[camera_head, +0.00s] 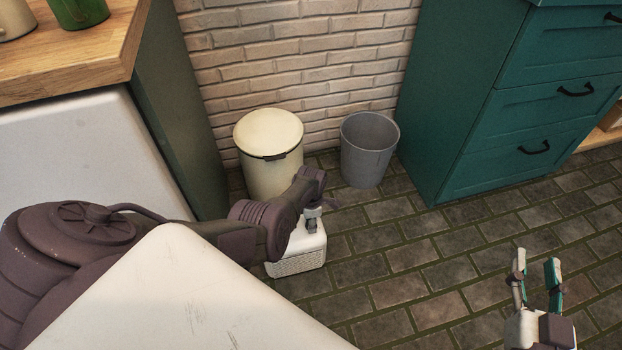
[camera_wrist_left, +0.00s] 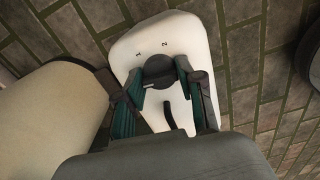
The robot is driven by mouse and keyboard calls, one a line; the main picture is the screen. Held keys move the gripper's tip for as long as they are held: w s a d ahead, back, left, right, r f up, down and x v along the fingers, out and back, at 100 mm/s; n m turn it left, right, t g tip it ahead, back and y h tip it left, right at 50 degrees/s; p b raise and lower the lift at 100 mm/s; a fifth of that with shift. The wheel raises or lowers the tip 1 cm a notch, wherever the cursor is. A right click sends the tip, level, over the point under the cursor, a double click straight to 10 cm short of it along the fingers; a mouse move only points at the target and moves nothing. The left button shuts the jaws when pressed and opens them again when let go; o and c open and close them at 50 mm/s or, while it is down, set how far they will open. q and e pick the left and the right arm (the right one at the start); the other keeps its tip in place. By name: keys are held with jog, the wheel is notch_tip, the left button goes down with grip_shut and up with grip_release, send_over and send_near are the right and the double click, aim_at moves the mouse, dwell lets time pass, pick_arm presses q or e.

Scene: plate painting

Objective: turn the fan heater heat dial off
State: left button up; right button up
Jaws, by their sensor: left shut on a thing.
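The fan heater (camera_head: 303,250) is a small white box on the tiled floor, in front of the cream bin. In the left wrist view the heater's top (camera_wrist_left: 185,30) faces me, with small marks "1" and "2" on it. The heat dial (camera_wrist_left: 158,70) is a dark round knob with a small light mark on its near side. My left gripper (camera_head: 313,217) is over the heater, its teal-padded fingers (camera_wrist_left: 159,78) on either side of the dial and shut on it. A dark slot lies below the dial. My right gripper (camera_head: 537,259) is open and empty, far from the heater.
A cream lidded bin (camera_head: 270,172) and a grey bucket (camera_head: 367,150) stand against the brick wall behind the heater. Teal drawers (camera_head: 500,140) are at the right. A wooden counter (camera_head: 85,65) is at the left. The floor right of the heater is clear.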

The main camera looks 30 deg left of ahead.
pick_arm(q)
jog(key=shift+n, duration=0.6)
jog(key=o, duration=0.9)
jog(key=shift+r, duration=0.15)
notch_tip(320, 180, up, 12)
jog(key=shift+f, duration=0.15)
dwell(0.4)
